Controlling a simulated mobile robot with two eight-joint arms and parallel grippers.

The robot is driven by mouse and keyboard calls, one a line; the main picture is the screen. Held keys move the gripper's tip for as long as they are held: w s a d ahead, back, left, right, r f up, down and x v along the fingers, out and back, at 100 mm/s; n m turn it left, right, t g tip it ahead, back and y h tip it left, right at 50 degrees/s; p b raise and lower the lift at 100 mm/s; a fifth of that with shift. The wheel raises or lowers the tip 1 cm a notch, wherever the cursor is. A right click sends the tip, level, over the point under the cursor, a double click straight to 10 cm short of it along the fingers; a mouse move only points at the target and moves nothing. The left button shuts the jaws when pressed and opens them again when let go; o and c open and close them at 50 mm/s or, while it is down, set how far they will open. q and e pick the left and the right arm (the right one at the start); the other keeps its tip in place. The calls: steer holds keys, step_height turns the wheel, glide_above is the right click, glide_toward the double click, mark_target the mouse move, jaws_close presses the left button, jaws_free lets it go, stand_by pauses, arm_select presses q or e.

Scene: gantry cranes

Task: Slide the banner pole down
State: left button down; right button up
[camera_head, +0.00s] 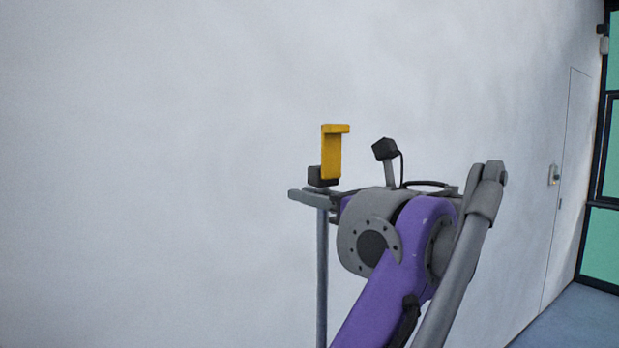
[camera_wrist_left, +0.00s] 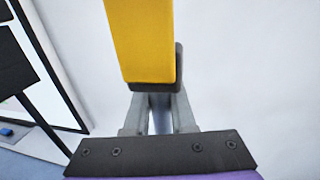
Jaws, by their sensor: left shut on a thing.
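The banner pole (camera_head: 322,275) is a thin grey upright pole against the pale wall. At its top it has a black block (camera_head: 316,176) and a yellow bracket (camera_head: 331,153) with a short arm pointing right. My left gripper (camera_head: 312,197) is shut on the pole just below the black block. In the left wrist view, the yellow bracket (camera_wrist_left: 143,40) and the black block rise in front of the grey fingers (camera_wrist_left: 160,108), with the pole between them. The pole's lower end is out of view. My right gripper is not in view.
A pale wall (camera_head: 150,180) fills most of the head view. A flush door with a small handle plate (camera_head: 553,175) and a dark-framed window (camera_head: 602,180) are at the far right. Blue-grey floor (camera_head: 575,318) shows at the lower right.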

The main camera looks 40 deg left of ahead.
arm_select(q)
step_height(320, 180, down, 46)
steer(key=b, duration=1.7)
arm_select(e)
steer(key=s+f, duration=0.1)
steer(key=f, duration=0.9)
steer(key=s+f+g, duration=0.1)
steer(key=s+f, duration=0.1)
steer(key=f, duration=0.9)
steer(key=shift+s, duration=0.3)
arm_select(q)
steer(key=shift+r, duration=0.1)
steer(key=c, duration=0.8)
jaws_free()
steer(key=shift+o, duration=0.2)
steer(key=s+d, duration=0.2)
steer(key=d, duration=0.8)
steer(key=shift+d+p, duration=0.3)
steer(key=shift+p, duration=0.15)
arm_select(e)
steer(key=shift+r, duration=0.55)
